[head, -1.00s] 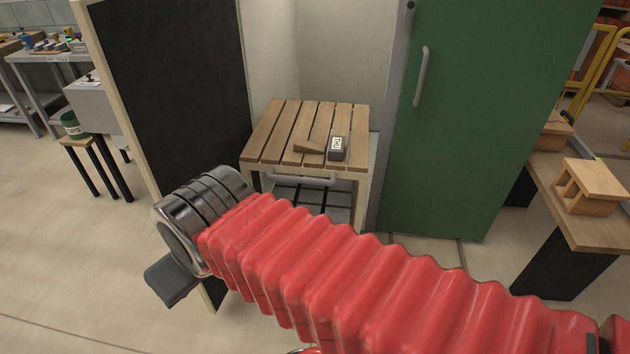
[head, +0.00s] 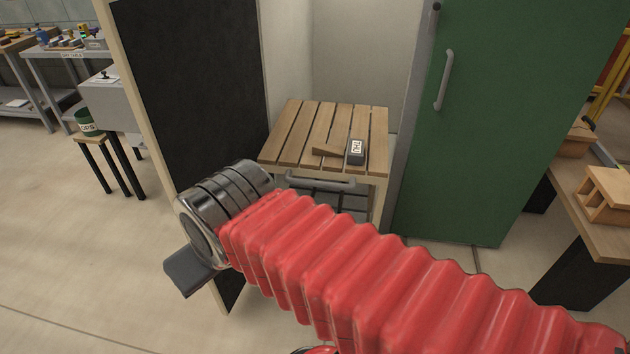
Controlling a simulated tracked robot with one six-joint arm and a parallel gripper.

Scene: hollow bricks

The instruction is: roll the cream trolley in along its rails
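The cream trolley (head: 380,186) stands partly inside an open bay between a black panel and a green door. It has a slatted wooden top and a grey bar handle (head: 320,184) across its front. A wooden wedge (head: 328,151) and a dark block marked THU (head: 356,152) lie on its slats. My red-sleeved arm reaches across the front, and its metal wrist is left of the handle. One dark finger of my gripper (head: 188,272) shows below the wrist, apart from the trolley. The rest of the gripper and the lower trolley are hidden.
The black panel (head: 190,75) bounds the bay on the left. The green door (head: 510,110) with a grey handle stands open on the right. A wooden bench (head: 605,240) is at far right. A stool with a green pot (head: 86,120) is at left. Floor at left front is clear.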

